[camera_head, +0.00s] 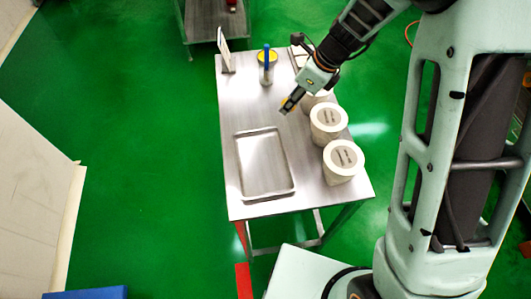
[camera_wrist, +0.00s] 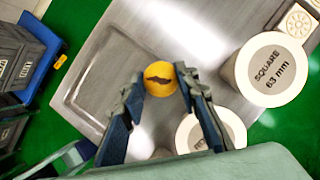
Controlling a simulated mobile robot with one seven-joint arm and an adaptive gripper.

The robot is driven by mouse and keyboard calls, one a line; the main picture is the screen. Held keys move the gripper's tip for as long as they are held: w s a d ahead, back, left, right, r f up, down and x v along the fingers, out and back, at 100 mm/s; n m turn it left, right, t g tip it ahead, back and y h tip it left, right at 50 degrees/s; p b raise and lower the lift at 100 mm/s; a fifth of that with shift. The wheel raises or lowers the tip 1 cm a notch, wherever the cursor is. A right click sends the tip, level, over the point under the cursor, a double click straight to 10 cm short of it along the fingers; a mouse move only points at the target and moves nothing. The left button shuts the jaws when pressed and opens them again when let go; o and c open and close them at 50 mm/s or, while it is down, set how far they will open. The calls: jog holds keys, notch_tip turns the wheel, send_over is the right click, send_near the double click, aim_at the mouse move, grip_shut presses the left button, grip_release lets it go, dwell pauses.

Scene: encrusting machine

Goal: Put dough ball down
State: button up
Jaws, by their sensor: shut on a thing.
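The dough ball (camera_wrist: 160,78) is yellow with a dark brown patch on its face. It sits between the fingertips of my gripper (camera_wrist: 160,88), which is shut on it. The empty shallow metal tray (camera_head: 265,165) lies on the near left of the table. It also shows in the wrist view (camera_wrist: 103,62), up and left of the ball.
White round containers with labelled tops stand along the table's right side, including one (camera_head: 328,122) and a nearer one (camera_head: 343,160). The wrist view shows one marked "SQUARE 63 mm" (camera_wrist: 272,70). A blue-and-yellow item (camera_head: 267,62) and a small upright sign (camera_head: 226,50) stand at the back.

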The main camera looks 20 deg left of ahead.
jog(key=s+a+f, duration=0.2)
jog(key=s+f, duration=0.1)
jog(key=s, duration=0.4)
jog(key=b, duration=0.3)
send_over(260, 162)
jog(key=d, duration=0.2)
jog(key=f, duration=0.5)
jog(key=shift+w+a+f, duration=0.15)
jog(key=shift+w, duration=0.1)
jog(key=f, duration=0.1)
jog(key=s+f+b, duration=0.1)
jog(key=f, duration=0.1)
jog(key=shift+a+f, duration=0.1)
jog(key=shift+f, duration=0.05)
jog(key=shift+w+f+b, duration=0.1)
jog(key=shift+f+b, duration=0.2)
jog(key=shift+f, duration=0.05)
jog(key=shift+f, duration=0.2)
jog(key=o, duration=0.8)
jog(key=shift+o, duration=0.2)
jog(key=shift+r, duration=0.15)
